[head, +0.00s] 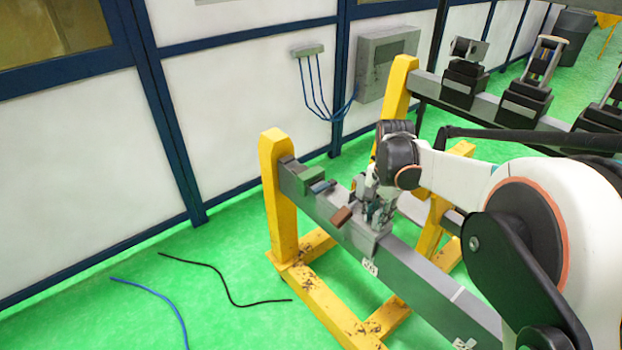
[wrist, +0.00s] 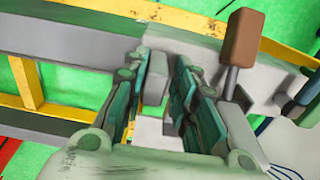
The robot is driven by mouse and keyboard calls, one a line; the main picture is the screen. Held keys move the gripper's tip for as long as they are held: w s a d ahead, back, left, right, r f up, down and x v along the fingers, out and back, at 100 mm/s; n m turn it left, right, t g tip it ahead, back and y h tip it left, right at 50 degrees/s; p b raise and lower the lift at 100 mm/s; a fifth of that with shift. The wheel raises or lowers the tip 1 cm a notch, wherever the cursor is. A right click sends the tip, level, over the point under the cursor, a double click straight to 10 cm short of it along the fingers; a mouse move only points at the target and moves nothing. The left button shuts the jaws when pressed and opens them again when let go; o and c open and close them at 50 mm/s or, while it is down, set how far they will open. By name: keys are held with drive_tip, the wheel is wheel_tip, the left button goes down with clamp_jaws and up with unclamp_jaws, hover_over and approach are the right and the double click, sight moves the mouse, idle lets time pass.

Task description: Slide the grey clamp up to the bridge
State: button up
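The grey clamp (head: 369,240) sits on the grey beam (head: 415,265), below my gripper (head: 378,208) in the head view. A brown handle (head: 341,217) sticks out beside it; the handle also shows in the wrist view (wrist: 243,38). In the wrist view my gripper (wrist: 162,62) has its two green fingers apart. A grey upright block (wrist: 155,80), seemingly part of the clamp, stands between them, with a narrow gap at the right finger. The fingers partly hide the clamp. A green and dark block (head: 312,180), possibly the bridge, sits toward the beam's far left end.
A yellow post (head: 279,190) stands at the beam's left end, on a yellow base frame (head: 330,305). A second beam with several dark clamps (head: 465,83) stands behind. A black cable (head: 230,290) and a blue cable (head: 165,300) lie on the green floor at left.

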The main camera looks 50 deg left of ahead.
drive_tip(key=shift+a, duration=2.35)
drive_tip(key=shift+d, duration=0.25)
drive_tip(key=shift+o, duration=0.6)
drive_tip(key=shift+o, duration=0.8)
wheel_tip(320, 180, up, 10)
drive_tip(key=p, duration=0.5)
drive_tip(key=shift+p, duration=0.4)
